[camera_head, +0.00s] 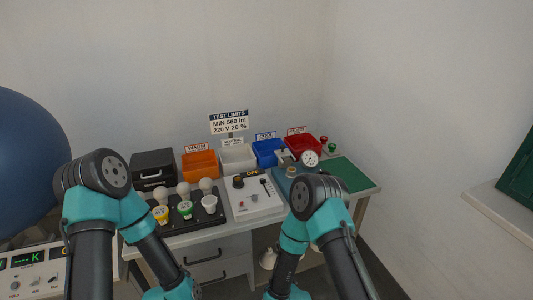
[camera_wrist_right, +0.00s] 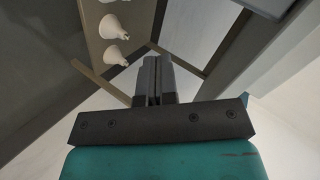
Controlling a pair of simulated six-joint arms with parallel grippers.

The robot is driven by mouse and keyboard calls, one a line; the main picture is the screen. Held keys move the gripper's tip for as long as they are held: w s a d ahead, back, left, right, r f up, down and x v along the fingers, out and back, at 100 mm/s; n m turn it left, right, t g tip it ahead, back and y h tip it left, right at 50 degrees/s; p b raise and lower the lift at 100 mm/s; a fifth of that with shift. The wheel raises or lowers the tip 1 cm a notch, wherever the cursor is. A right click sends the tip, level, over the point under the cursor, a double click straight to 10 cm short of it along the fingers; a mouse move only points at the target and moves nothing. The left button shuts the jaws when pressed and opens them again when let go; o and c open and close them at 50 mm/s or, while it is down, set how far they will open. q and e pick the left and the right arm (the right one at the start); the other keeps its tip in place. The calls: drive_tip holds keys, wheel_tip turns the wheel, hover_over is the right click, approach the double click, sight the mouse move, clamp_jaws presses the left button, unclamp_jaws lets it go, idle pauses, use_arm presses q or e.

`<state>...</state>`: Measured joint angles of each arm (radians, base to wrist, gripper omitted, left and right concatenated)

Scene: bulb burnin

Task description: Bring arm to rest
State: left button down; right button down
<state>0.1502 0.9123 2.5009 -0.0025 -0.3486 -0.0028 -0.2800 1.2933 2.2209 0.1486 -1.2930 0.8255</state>
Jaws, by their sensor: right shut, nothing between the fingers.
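My right gripper (camera_wrist_right: 152,80) shows in the right wrist view with its two dark fingers together and nothing between them. It points into an area below the bench top, with white bulb-shaped things nearby and apart from it. In the head view my right arm is folded in front of the bench, and its gripper is hidden. My left arm is folded at the left in the head view, and its forearm runs down past the frame's lower edge. The left gripper is not visible.
The bench (camera_head: 225,223) carries bulbs on a black rack (camera_head: 170,226), a tester (camera_head: 250,207), a black box (camera_head: 152,168), orange (camera_head: 200,165), white (camera_head: 238,158), blue (camera_head: 268,152) and red (camera_head: 302,145) bins, and a green mat (camera_head: 348,174). White bulb-shaped things (camera_wrist_right: 112,27) are below.

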drive_tip(key=s+d+r+n+g, duration=0.2)
drive_tip(key=s+d+n+g, duration=0.5)
drive_tip(key=s+d, duration=0.9)
drive_tip(key=d+g, duration=0.2)
drive_tip(key=g, duration=0.1)
drive_tip(key=shift+s+d+n, duration=0.3)
drive_tip(key=shift+s+n, duration=0.05)
drive_tip(key=shift+n, duration=0.05)
